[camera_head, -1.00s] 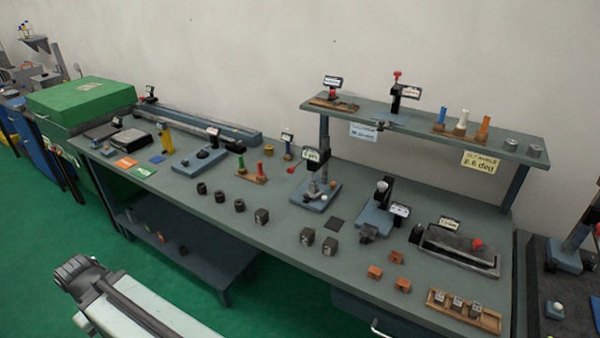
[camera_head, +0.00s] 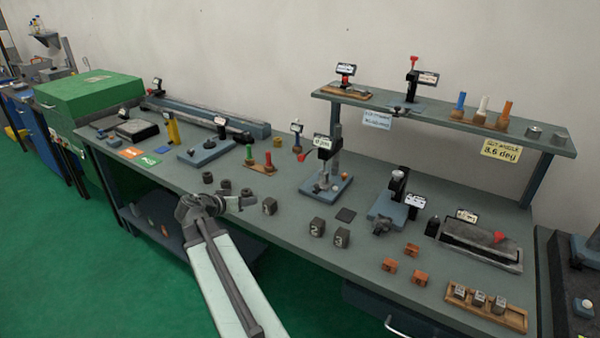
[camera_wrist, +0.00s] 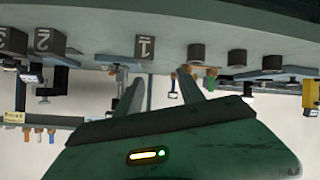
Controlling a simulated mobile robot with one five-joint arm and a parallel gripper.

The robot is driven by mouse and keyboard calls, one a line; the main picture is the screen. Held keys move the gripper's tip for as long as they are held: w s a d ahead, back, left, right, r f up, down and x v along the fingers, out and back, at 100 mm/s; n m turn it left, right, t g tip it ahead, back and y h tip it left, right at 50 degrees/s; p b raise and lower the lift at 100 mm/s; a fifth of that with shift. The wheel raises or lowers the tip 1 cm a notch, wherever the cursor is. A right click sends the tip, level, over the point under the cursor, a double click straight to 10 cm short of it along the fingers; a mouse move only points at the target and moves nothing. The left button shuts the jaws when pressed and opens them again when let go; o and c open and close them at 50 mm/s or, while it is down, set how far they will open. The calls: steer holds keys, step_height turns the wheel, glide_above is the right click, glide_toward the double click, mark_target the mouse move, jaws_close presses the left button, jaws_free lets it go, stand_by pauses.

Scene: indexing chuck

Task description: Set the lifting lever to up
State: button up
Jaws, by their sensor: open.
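A measuring stand (camera_head: 328,172) with a small display (camera_head: 322,141) stands mid-bench on a blue-grey base. A lever with a red end (camera_head: 302,156) sticks out on its left side, apparently tilted; its exact setting is too small to tell. No label shows that this is the lifting lever. My gripper (camera_head: 246,198) is near the bench's front edge, left of and nearer than the stand. In the wrist view, which looks upside down, my gripper's fingers (camera_wrist: 163,88) are spread apart with nothing between them.
Numbered dark blocks (camera_head: 317,227) and dark cylinders (camera_head: 225,187) lie near my gripper. Green and red pegs (camera_head: 269,160) stand behind it. A raised shelf (camera_head: 450,118) spans the back right. Orange blocks (camera_head: 390,265) and a wooden tray (camera_head: 517,320) are at the front right.

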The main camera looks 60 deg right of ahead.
mark_target(300, 158)
steer(key=s+d+r+m+h, duration=0.1)
steer(key=s+d+r+h, duration=0.1)
steer(key=d, duration=0.6)
steer(key=s+d+r+m+h+b, duration=0.1)
steer(key=s+d+r+h, duration=0.1)
steer(key=d, duration=0.6)
steer(key=s+d+r+m+g+h+b, duration=0.1)
steer(key=s+d+r+m, duration=0.1)
steer(key=d, duration=0.5)
steer(key=shift+s+d+r+h, duration=0.4)
steer(key=shift+s+r, duration=0.15)
steer(key=shift+s, duration=0.25)
jaws_close()
